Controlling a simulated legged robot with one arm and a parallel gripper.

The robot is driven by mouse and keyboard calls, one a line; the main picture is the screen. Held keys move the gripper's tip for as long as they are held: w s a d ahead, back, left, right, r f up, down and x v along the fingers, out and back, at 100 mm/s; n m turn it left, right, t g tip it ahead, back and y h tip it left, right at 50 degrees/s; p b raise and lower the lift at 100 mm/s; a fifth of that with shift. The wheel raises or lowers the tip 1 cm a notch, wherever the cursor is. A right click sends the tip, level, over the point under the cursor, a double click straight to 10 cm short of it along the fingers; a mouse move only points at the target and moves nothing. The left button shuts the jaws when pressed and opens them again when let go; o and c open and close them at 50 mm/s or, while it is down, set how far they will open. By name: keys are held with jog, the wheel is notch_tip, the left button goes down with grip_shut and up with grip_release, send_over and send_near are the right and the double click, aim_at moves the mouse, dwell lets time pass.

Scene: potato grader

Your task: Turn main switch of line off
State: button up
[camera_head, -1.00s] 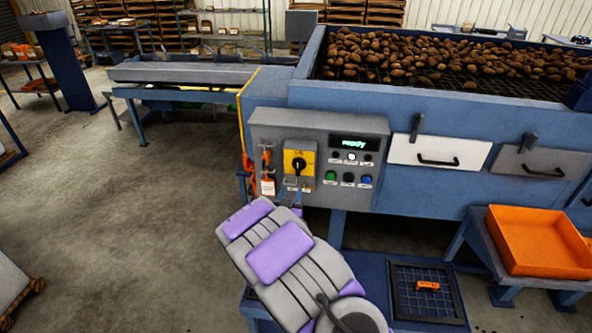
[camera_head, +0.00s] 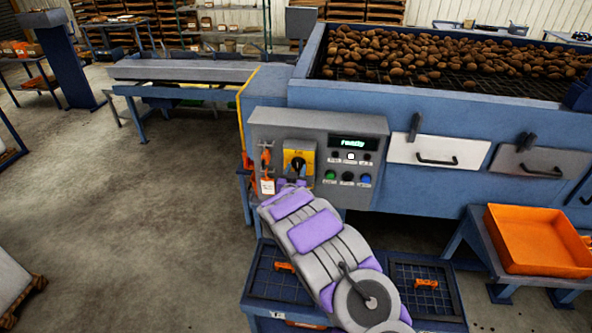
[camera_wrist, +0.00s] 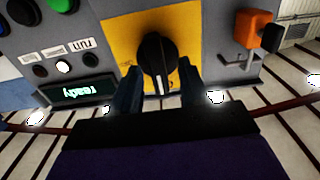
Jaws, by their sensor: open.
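The main switch is a black rotary knob (camera_head: 297,164) on a yellow plate (camera_head: 308,156) at the left of the grey control panel (camera_head: 318,123). In the wrist view the knob (camera_wrist: 154,52) is large, with a white mark on its end facing the fingers. My gripper (camera_wrist: 158,72) is open, with one dark finger on each side of the knob's near end; whether they touch it I cannot tell. In the head view my arm reaches up to the panel just below the switch, and the fingers are hard to make out there.
An orange padlock-like item with a tag (camera_head: 267,186) hangs left of the switch. Right of it are a lit "ready" display (camera_head: 352,144) and several buttons, including a green one (camera_head: 330,175). An orange tray (camera_head: 535,240) stands at the right.

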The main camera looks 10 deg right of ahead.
jog(key=shift+w+d, duration=0.1)
jog(key=shift+r, duration=0.1)
grip_shut()
dwell(0.4)
